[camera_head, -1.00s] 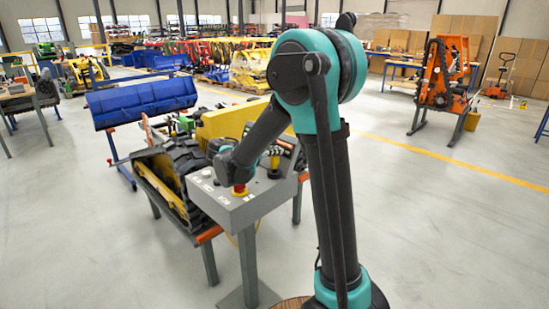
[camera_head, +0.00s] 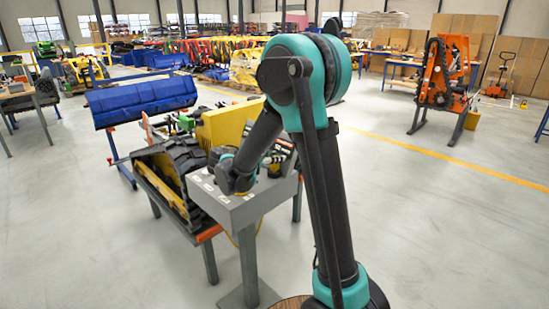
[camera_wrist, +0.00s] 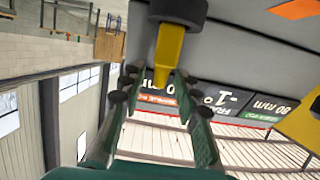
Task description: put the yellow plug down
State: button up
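In the wrist view the yellow plug (camera_wrist: 169,50) shows as a tapering yellow piece with a wide black end (camera_wrist: 178,10) at the grey panel. My gripper (camera_wrist: 160,78) has its two fingers apart, one on each side of the yellow end. I see a gap between the plug and the fingers. In the head view my gripper (camera_head: 233,178) is low over the top of the grey stand (camera_head: 245,208). My arm hides most of the plug there, and its seating cannot be made out.
A bench with a black tracked carrier (camera_head: 180,160) and a yellow panel (camera_head: 225,125) stands right behind the stand. A blue bucket (camera_head: 140,100) is behind at left. An orange machine (camera_head: 440,85) stands far right. The floor at right is clear.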

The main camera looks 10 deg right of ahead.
jog(key=shift+r, duration=0.3)
jog(key=v, duration=1.2)
jog(key=s+d+f+n+g+y, duration=0.45)
jog(key=s+d+f, duration=0.5)
jog(key=d, duration=0.35)
jog(key=s+f+n+y, duration=0.6)
jog(key=s+f, duration=0.3)
jog(key=s, duration=0.5)
jog(key=shift+f+y, duration=0.4)
jog(key=shift+y, duration=0.25)
jog(key=shift+o, duration=0.4)
jog(key=shift+d, duration=0.15)
